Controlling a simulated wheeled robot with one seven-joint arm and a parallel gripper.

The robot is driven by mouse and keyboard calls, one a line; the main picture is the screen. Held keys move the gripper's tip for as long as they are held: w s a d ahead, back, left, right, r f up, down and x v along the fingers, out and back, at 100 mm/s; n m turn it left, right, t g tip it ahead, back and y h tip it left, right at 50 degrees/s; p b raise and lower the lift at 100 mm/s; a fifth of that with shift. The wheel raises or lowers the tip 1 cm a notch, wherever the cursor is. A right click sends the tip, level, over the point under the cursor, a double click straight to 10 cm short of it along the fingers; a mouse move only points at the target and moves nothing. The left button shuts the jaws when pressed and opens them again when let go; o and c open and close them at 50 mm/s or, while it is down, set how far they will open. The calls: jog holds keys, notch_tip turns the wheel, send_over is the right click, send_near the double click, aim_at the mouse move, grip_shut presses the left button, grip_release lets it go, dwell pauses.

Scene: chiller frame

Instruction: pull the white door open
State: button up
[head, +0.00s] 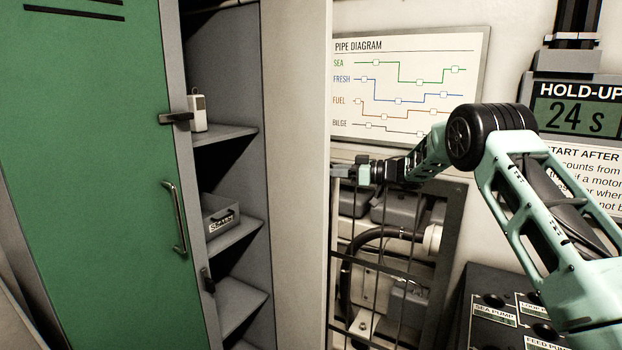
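A tall off-white panel (296,180), which looks like the white door, stands upright in the middle of the head view. It runs from the top to the bottom of the picture, between the grey locker shelves and the barred opening. No handle shows on the face I see. My gripper (344,172) is at the panel's right edge, about mid-height, pointing left. Its fingertips are small and partly lost against the edge. I cannot tell whether they touch the panel, or whether they are open or shut.
A green locker door (90,170) stands open at left, beside shelves holding a small white device (198,113) and a grey box (220,217). Right of the panel is a barred frame (400,262) with pipes. A pump switch box (505,310) stands lower right.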

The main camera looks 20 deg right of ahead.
jog(key=shift+s+r, duration=0.25)
jog(key=shift+r, duration=0.35)
jog(key=shift+s+d+f, duration=0.1)
jog(key=shift+d+f, duration=0.25)
